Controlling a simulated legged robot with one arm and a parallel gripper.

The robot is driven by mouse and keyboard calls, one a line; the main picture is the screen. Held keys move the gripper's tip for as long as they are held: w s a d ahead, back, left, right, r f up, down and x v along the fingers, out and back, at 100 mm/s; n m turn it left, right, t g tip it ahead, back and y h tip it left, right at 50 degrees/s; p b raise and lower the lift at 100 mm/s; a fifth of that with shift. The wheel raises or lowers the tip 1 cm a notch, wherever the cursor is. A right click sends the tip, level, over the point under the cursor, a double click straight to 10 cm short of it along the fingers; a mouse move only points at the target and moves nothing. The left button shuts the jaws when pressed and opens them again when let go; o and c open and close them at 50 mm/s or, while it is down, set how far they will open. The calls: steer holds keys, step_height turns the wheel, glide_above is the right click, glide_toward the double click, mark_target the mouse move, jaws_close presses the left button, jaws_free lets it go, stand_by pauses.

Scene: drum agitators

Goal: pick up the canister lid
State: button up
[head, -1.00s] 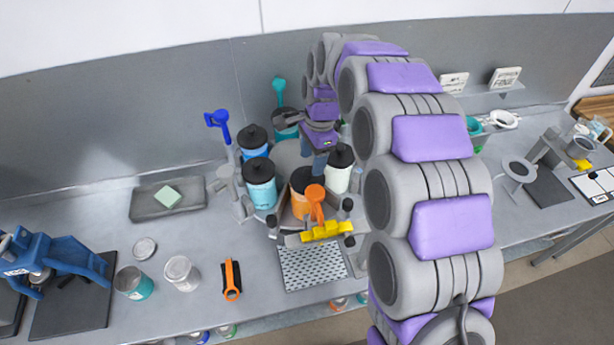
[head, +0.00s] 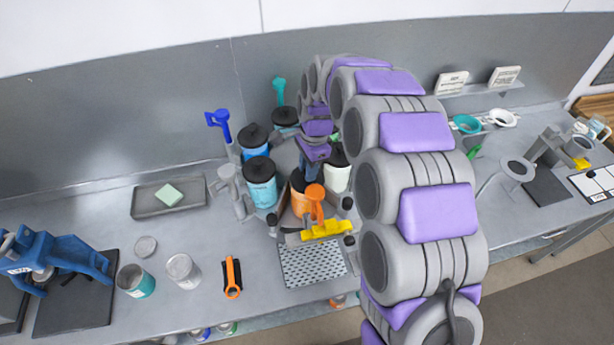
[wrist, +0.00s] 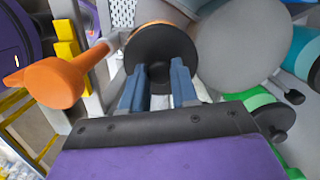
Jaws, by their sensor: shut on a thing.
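The orange canister (head: 299,204) stands on the round carousel among other canisters, with an orange handle (head: 315,200) at its front. Its black lid (wrist: 160,48) shows in the wrist view, directly between and beyond my fingers, with an orange rim showing behind it. My gripper (wrist: 159,72) has its two blue-grey fingers closed on the knob of the black lid; the grip itself is partly hidden. In the head view my gripper (head: 311,172) points down at the orange canister's top and hides part of the lid. I cannot tell whether the lid is raised off the canister.
Light blue (head: 260,184), blue (head: 254,143) and white canisters (head: 337,172) with black lids crowd around. A yellow part (head: 326,230) sits in front, above a perforated plate (head: 312,264). The bench front left holds open cans and an orange-black tool (head: 232,277).

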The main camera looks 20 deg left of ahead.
jaws_close()
